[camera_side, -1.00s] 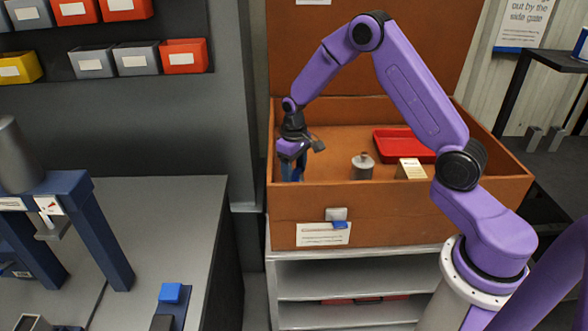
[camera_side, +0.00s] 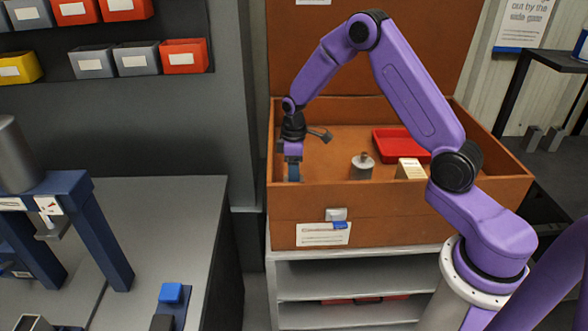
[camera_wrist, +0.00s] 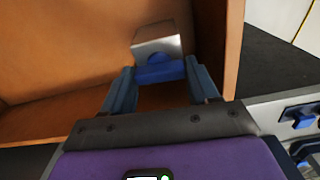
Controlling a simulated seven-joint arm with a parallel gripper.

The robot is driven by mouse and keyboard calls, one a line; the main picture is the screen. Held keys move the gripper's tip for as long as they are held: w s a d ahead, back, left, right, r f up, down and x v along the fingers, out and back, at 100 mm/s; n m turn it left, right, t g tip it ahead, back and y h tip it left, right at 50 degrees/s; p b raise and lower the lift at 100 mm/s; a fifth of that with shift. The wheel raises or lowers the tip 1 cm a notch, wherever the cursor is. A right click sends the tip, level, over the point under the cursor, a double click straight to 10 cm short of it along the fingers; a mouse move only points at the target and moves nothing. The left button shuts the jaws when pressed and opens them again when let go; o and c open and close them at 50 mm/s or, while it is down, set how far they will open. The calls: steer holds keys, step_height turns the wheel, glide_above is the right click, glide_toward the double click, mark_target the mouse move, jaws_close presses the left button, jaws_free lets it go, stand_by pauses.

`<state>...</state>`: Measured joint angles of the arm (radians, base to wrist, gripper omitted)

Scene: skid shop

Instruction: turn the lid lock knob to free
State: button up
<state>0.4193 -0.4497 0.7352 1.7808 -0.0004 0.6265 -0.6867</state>
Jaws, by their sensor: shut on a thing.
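My gripper (camera_side: 293,178) points down inside the open brown chest, in its front left corner in the side view. In the wrist view its blue fingers (camera_wrist: 161,80) stand on either side of a blue bar-shaped knob (camera_wrist: 158,72) and are shut on it. The knob's bar lies nearly level across that picture, slightly tilted, next to a pale metal plate (camera_wrist: 157,46). The side view does not show this knob, as the gripper and chest wall cover it.
The chest (camera_side: 400,203) holds a red tray (camera_side: 398,145), a small grey knobbed piece (camera_side: 362,167) and a cream block (camera_side: 410,169). A metal piece (camera_side: 337,214) with a blue part is on its outer front. Its walls stand close around my gripper.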

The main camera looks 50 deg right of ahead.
steer(key=shift+w, duration=0.1)
steer(key=o, duration=1.1)
steer(key=shift+c, duration=0.2)
steer(key=shift+r, duration=0.15)
step_height(320, 180, up, 17)
steer(key=shift+r, duration=0.1)
